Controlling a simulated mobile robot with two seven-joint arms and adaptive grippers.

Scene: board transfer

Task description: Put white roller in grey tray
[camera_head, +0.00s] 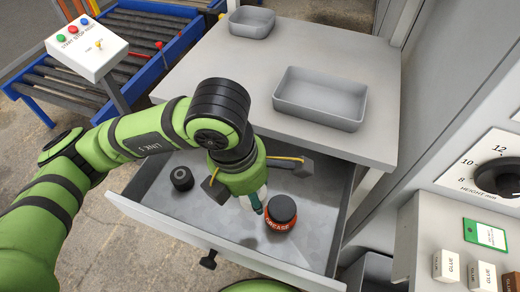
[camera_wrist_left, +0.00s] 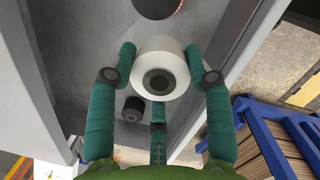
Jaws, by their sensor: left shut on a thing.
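The white roller (camera_wrist_left: 140,65) is a thick white cylinder with a dark hub, clear in the left wrist view. My left gripper (camera_wrist_left: 162,75) is shut on it, with green fingers on both sides and a third finger below. In the head view my left gripper (camera_head: 257,205) points down into the open drawer, left of the grease jar, and mostly hides the roller. On the worktop above the drawer stand a larger grey tray (camera_head: 312,112) and a smaller grey tray (camera_head: 247,32) farther back. Both look empty. My right gripper is not in view.
The open metal drawer (camera_head: 150,212) also holds a dark roller (camera_head: 181,178) and a dark-lidded grease jar (camera_head: 281,211). The worktop (camera_head: 215,80) left of the larger tray is clear. Glue boxes (camera_head: 446,266) and a dial panel stand at the right.

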